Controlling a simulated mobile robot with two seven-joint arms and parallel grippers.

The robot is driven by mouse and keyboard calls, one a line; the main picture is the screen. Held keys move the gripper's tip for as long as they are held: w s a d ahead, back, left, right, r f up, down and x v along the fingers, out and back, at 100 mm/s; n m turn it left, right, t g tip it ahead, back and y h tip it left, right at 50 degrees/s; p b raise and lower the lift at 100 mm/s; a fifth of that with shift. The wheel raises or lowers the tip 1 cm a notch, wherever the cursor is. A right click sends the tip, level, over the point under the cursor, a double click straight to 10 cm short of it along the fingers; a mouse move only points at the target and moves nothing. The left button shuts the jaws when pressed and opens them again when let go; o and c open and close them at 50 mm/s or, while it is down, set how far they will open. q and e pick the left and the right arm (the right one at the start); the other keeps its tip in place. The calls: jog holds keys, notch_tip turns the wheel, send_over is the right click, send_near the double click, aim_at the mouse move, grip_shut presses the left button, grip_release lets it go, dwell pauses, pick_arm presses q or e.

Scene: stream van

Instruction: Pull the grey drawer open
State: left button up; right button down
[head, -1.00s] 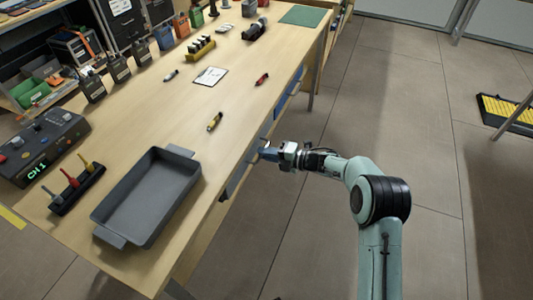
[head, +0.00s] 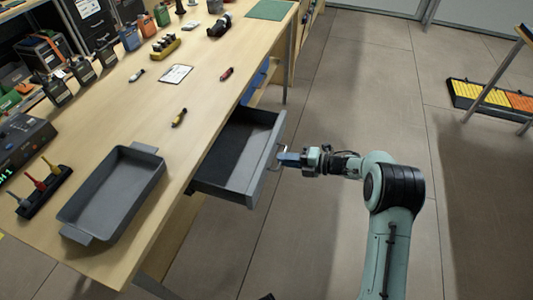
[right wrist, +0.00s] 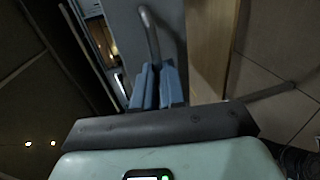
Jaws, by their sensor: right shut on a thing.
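The grey drawer (head: 258,168) stands well out from under the right side of the wooden table in the head view. The visible part of its dark inside looks empty. My right gripper (head: 284,159) is shut on the drawer's bar handle (head: 278,157), to the right of the drawer front. In the right wrist view, the blue fingers (right wrist: 156,82) close around the lower part of the metal handle (right wrist: 151,36), with the grey drawer front (right wrist: 112,14) behind it.
On the table (head: 130,120) are a grey tray (head: 148,195), a black rack with coloured tools (head: 42,190), a yellow-and-black tool (head: 179,117) and a white card (head: 176,74). The floor (head: 310,240) around my right arm is clear. A table leg (head: 156,287) stands at the front.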

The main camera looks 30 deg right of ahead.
pick_arm(q)
jog(key=shift+s+d+r, duration=0.1)
jog(key=shift+s+r, duration=0.05)
jog(key=shift+s, duration=0.05)
pick_arm(e)
jog(key=f+v, duration=0.1)
jog(key=v, duration=0.6)
jog(key=shift+s+d, duration=0.2)
jog(key=shift+f, duration=0.15)
jog(key=c, duration=1.2)
grip_release()
pick_arm(q)
jog(key=shift+s+d+r+g+h+p, duration=0.2)
jog(key=shift+s+d+r+p, duration=0.1)
jog(key=shift+s+r+p, duration=0.2)
jog(key=shift+s+d+r+g+h+p, duration=0.1)
jog(key=shift+s+d+r+g+p, duration=0.2)
jog(key=shift+s, duration=0.3)
pick_arm(e)
jog(key=v, duration=1.3)
jog(key=shift+s+d, duration=0.1)
jog(key=shift+s, duration=0.05)
